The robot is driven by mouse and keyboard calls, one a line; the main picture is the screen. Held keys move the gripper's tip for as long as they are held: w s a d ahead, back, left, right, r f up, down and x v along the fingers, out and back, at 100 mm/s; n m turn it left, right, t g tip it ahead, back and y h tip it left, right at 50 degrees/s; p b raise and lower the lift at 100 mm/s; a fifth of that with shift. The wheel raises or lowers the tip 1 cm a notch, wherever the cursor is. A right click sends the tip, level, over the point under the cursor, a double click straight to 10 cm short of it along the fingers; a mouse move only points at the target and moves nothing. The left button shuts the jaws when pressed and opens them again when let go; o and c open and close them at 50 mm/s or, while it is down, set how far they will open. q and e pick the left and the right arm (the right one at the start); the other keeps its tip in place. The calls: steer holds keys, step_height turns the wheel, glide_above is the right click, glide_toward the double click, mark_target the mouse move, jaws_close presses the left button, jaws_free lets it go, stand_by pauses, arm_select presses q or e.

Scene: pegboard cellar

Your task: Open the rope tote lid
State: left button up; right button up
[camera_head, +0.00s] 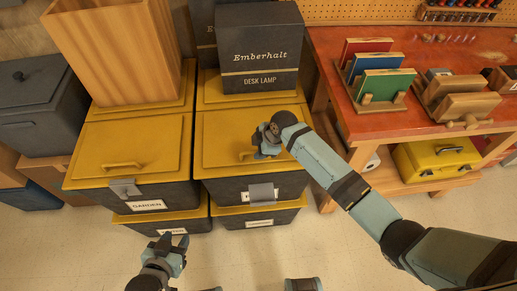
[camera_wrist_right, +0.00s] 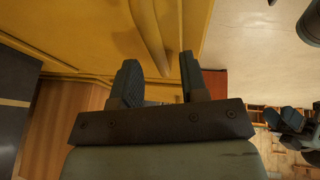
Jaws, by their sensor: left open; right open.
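Two black totes with yellow lids stand side by side on top of others. The right upper tote (camera_head: 232,190) has a white label mostly covered by a grey latch (camera_head: 262,193), so I cannot read it. Its yellow lid (camera_head: 215,150) lies shut. My right gripper (camera_head: 264,152) is over this lid at its handle, hiding much of it. In the right wrist view the yellow handle (camera_wrist_right: 152,38) reaches between the open fingers of the right gripper (camera_wrist_right: 160,72); contact is unclear. My left gripper (camera_head: 174,244) is open and empty, low in front of the totes.
The left upper tote (camera_head: 90,195) reads "GARDEN". A wooden box (camera_head: 115,55) and a black Emberhalt desk lamp box (camera_head: 260,55) stand behind the lids. A red-topped workbench (camera_head: 335,60) is at the right, with a yellow toolbox (camera_head: 435,158) below. The front floor is clear.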

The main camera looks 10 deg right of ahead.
steer(key=shift+w+a+f, duration=0.1)
steer(key=shift+a+f, duration=0.1)
steer(key=shift+f, duration=0.2)
steer(key=shift+c, duration=0.2)
jaws_close()
steer(key=shift+r, duration=0.1)
